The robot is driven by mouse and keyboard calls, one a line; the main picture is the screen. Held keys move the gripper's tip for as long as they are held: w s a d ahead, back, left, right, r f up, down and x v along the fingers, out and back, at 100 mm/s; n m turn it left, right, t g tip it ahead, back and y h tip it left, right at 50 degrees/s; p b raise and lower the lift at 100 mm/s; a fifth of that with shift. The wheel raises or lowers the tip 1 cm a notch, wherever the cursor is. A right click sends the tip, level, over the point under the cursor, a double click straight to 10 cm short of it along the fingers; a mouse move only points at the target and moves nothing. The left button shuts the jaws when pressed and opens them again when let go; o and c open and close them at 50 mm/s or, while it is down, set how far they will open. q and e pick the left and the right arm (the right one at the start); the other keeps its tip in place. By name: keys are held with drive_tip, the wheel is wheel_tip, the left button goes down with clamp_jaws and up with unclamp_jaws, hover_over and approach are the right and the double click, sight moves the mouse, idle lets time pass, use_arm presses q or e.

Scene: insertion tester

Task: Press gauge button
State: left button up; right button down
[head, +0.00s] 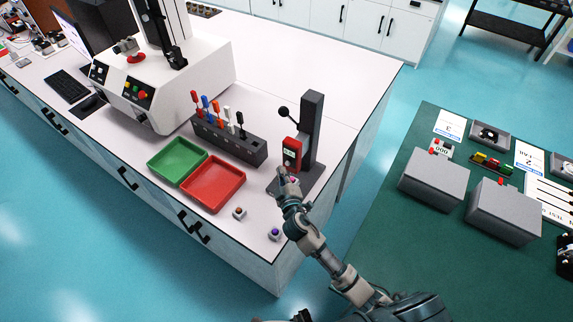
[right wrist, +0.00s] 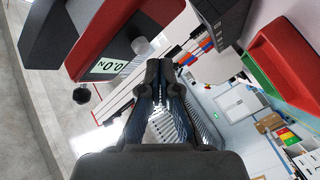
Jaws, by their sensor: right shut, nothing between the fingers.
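The red gauge (head: 291,150) is mounted on a dark upright stand (head: 312,125) near the right end of the white bench. In the right wrist view the gauge's red body (right wrist: 95,35) fills the upper left, with its lit display (right wrist: 107,67) showing. A small silver knob (right wrist: 140,46) sticks out beside the display. My right gripper (head: 284,176) is shut and empty just below and in front of the gauge. Its fingertips also show in the right wrist view (right wrist: 160,72), close to the knob; I cannot tell if they touch. My left gripper is not in view.
A green tray (head: 153,166) and a red tray (head: 188,195) lie left of the gauge, with a dark rack (head: 230,142) of coloured-handled tools behind. A green table (head: 390,220) stands at right.

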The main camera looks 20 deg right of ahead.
drive_tip(key=shift+a, duration=0.1)
drive_tip(key=s+a, duration=0.1)
drive_tip(key=a, duration=0.1)
drive_tip(key=s+a, duration=0.2)
idle(0.3)
drive_tip(key=shift+d, duration=0.1)
idle(0.6)
